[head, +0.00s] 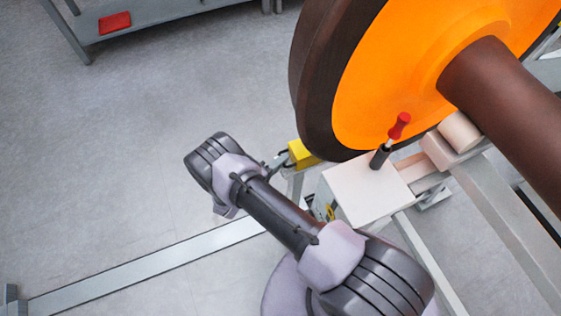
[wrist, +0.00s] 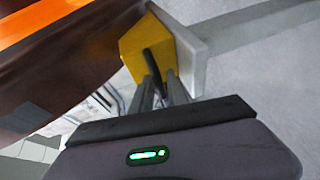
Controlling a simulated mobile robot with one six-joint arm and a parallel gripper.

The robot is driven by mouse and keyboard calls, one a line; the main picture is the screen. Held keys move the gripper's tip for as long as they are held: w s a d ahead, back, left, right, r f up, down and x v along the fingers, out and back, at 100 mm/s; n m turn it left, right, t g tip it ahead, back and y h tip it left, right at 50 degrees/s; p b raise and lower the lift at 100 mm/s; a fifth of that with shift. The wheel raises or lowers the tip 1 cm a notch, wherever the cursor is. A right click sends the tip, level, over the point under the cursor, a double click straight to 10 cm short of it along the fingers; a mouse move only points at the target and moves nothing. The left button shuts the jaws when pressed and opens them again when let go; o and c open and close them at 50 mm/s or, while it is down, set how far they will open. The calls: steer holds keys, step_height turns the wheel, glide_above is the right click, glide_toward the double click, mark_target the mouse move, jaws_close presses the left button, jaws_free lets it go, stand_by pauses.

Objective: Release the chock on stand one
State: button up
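The yellow chock (head: 301,154) sits under the left lower edge of the large orange-faced wheel (head: 395,75). In the wrist view the yellow chock (wrist: 146,45) has a dark handle (wrist: 153,65) and stands against a pale grey plate (wrist: 184,55). My gripper (wrist: 158,80) has its two grey fingers close together, one on each side of the dark handle, and looks shut on it. In the head view my gripper (head: 277,160) is small and partly hidden by my wrist. No stand number is readable.
A pale box (head: 365,190) with a red-handled lever (head: 397,130) stands right of my arm. A brown axle (head: 510,115) and grey frame beams (head: 510,220) fill the right. A bench with a red item (head: 114,22) is at upper left.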

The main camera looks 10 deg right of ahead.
steer(key=p+v, duration=0.3)
steer(key=v, duration=1.4)
steer(key=shift+s+a, duration=0.15)
steer(key=shift+s, duration=0.05)
